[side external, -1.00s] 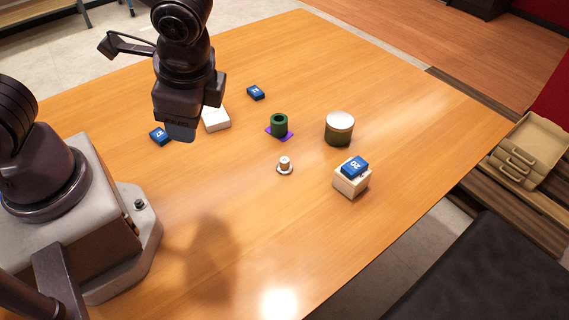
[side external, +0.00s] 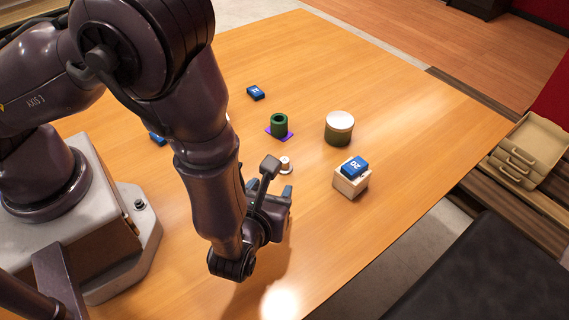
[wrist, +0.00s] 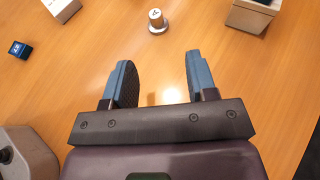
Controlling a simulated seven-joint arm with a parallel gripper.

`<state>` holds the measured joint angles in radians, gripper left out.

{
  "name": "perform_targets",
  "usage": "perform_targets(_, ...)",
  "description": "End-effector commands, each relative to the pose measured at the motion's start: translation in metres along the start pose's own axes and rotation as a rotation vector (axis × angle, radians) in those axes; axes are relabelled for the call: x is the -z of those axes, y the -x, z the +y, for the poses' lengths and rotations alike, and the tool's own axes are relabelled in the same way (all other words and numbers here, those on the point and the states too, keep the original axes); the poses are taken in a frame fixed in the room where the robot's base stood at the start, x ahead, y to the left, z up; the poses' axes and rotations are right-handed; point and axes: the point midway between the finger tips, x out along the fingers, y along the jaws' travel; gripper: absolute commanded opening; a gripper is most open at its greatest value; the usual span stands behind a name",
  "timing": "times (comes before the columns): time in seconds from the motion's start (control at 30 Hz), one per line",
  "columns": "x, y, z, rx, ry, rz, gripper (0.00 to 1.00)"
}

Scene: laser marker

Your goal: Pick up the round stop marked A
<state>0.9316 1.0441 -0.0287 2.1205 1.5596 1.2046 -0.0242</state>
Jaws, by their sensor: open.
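A small whitish round stop (side external: 286,166) with a wider flange at its foot stands upright on the wooden table. It also shows in the wrist view (wrist: 157,19), with a dark mark on its top that is too small to read surely. My gripper (side external: 270,188) is low over the table on the near side of the stop. In the wrist view my gripper (wrist: 158,74) is open and empty. The stop is beyond the fingertips, roughly in line with the gap between them, and not touched.
A blue block marked 20 (side external: 354,166) sits on a white box (side external: 350,183) to the right. Behind stand a green hollow cylinder (side external: 279,122) on a purple square (side external: 290,134) and a round tin (side external: 338,134). Another blue block (side external: 256,92) is farther back. The table's front middle is clear.

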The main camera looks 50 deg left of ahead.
Motion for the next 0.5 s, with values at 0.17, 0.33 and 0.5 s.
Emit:
perform_targets(0.17, 0.000, -0.036, 0.002, -0.008, 0.003, 0.000, 0.52)
perform_targets(0.33, 0.000, -0.059, 0.002, -0.007, 0.003, 0.001, 0.52)
perform_targets(0.5, -0.001, -0.070, 0.003, -0.007, 0.003, 0.002, 0.52)
